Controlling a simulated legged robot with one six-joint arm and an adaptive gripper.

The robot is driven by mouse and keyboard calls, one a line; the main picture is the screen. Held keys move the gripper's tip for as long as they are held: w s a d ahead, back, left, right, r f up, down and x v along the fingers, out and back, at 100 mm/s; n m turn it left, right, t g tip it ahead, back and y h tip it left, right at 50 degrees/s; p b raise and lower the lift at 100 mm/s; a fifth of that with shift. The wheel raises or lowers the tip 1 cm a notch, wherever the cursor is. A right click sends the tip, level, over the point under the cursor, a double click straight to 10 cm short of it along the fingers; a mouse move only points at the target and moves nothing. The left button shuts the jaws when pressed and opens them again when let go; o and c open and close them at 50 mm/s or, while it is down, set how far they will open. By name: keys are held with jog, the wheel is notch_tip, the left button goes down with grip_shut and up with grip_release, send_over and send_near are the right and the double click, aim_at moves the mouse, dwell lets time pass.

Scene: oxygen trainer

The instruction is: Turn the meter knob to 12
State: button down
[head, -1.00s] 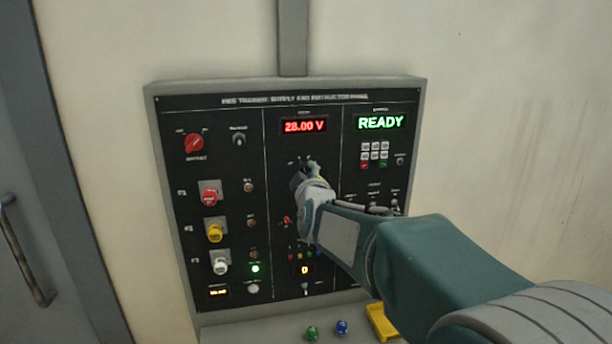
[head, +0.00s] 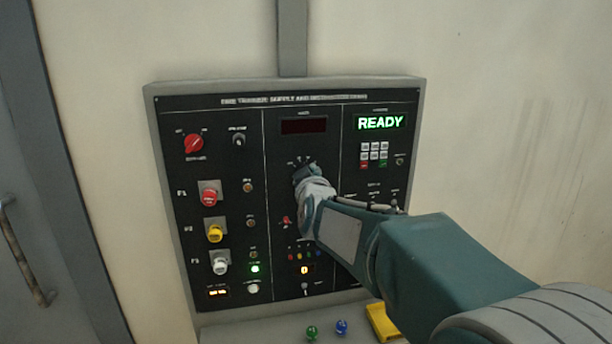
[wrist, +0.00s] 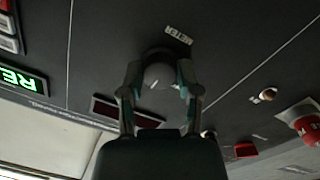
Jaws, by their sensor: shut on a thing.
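The meter knob (wrist: 160,76) is a round dark grey knob in the wrist view, with the METER label beside it. My gripper (wrist: 160,85) is shut on the meter knob, one finger on each side. In the head view my gripper (head: 304,178) is at the middle column of the panel and hides the knob and part of its scale. The meter display (head: 304,126) above it is dark, and it is also dark in the wrist view (wrist: 127,112). The knob's pointer setting cannot be read clearly.
The panel (head: 300,88) also carries a red rotary knob (head: 194,143), red (head: 209,195), yellow (head: 215,233) and white (head: 220,266) plugs, a keypad (head: 374,154) and a green READY display (head: 381,123). Green (head: 312,332) and blue (head: 342,327) pieces and a yellow tray (head: 384,322) lie below.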

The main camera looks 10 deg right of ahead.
jog(key=shift+f+m, duration=0.25)
jog(key=shift+m, duration=1.25)
jog(key=shift+c, duration=1.5)
grip_release()
jog(key=shift+a, duration=0.1)
jog(key=shift+r, duration=0.15)
jog(key=s, duration=1.1)
jog(key=shift+s+a+r, duration=0.2)
jog(key=shift+s+a, duration=0.2)
